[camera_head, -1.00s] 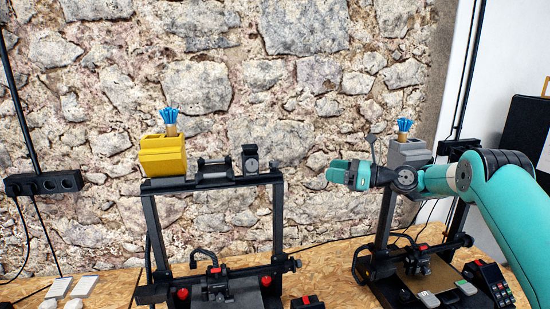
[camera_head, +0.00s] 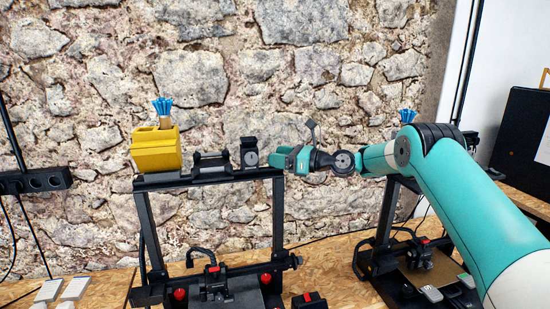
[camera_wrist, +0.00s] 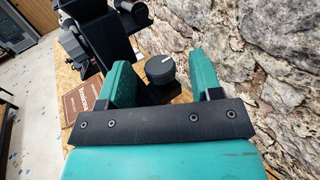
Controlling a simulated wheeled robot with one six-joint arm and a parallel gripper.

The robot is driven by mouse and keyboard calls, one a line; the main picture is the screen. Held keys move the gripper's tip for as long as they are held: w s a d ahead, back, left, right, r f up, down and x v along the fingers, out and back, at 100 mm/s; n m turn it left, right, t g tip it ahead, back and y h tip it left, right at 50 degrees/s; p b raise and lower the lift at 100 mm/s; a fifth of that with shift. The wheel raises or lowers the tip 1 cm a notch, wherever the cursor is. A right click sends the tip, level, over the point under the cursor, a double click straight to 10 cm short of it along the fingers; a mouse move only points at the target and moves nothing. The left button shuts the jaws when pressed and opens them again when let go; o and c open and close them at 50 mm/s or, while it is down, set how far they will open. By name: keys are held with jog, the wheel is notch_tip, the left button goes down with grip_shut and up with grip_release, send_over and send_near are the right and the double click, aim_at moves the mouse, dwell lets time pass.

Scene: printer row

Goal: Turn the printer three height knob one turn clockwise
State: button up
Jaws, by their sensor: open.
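A round black knob (camera_wrist: 160,69) with a white line mark shows in the wrist view. It appears between the two teal fingers of my gripper (camera_wrist: 165,73), with gaps on both sides. I cannot tell whether the fingers reach its depth. In the head view my open gripper (camera_head: 281,159) is at the right end of the top bar of the black-framed printer (camera_head: 212,179). The knob is not clearly visible there; my gripper covers that end. No printer number is readable.
A second printer (camera_head: 423,262) is at the right, partly behind my arm. A stone wall (camera_head: 330,60) rises behind.

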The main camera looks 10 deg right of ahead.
jog(key=c, duration=0.9)
jog(key=shift+a, duration=0.1)
jog(key=shift+s+a+r+m+t+h+p, duration=0.1)
jog(key=shift+m+t+h+p, duration=0.5)
jog(key=shift+m+t+h, duration=0.3)
jog(key=shift+s+a+r+m+t+h+p, duration=0.1)
jog(key=shift+m+t+h+p, duration=0.45)
jog(key=shift+m+t+h, duration=0.35)
jog(key=m+t+h+p, duration=0.1)
jog(key=t+h+p, duration=0.1)
jog(key=shift+s+a+m+h+p, duration=0.1)
jog(key=shift+m+h+p, duration=0.2)
jog(key=shift+m+p, duration=0.1)
jog(key=shift+f+m+t+h+p, duration=0.1)
jog(key=shift+m+t+h+p, duration=0.2)
jog(key=shift+h, duration=0.2)
jog(key=shift+f, duration=0.15)
